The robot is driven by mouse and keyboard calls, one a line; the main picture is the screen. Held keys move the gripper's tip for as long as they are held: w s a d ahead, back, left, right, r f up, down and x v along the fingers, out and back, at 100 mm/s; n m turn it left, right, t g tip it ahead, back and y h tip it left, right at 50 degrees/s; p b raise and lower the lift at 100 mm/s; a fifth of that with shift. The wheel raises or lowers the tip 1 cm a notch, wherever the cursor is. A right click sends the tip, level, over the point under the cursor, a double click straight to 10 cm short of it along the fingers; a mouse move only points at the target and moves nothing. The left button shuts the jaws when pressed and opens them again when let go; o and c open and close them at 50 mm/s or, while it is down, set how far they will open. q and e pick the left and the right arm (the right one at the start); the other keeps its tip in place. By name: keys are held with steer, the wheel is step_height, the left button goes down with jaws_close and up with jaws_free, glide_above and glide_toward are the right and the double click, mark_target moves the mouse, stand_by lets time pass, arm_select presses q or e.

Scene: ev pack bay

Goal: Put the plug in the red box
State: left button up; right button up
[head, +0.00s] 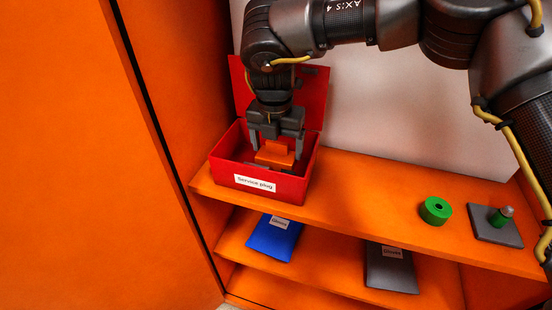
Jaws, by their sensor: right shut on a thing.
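The red box (295,189) stands with its lid up at the left end of the orange shelf, with a "Service plug" label on its front. My right gripper (275,148) points down into the open box from above. It is shut on the orange plug (274,154), which is inside the box opening between the fingers. The front wall hides the lower part of the box inside, so I cannot tell whether the plug touches the bottom. My left gripper is not in view.
A blue pouch (273,241) and a grey pouch (391,271) lie on the shelf below. The shelf middle is clear. An orange panel (80,160) fills the left.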

mark_target(276, 153)
step_height(276, 153, down, 4)
steer(key=shift+r, duration=0.25)
steer(key=shift+f, duration=0.35)
steer(key=shift+w+a+f+p, duration=0.1)
steer(key=shift+w+f+p, duration=0.1)
steer(key=shift+f+p, duration=0.1)
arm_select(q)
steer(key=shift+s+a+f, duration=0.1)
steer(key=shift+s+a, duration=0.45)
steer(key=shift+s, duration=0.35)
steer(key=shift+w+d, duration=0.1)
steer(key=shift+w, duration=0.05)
arm_select(e)
steer(key=shift+f, duration=0.1)
steer(key=o, duration=0.8)
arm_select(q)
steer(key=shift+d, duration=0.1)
arm_select(e)
steer(key=shift+o, duration=1.2)
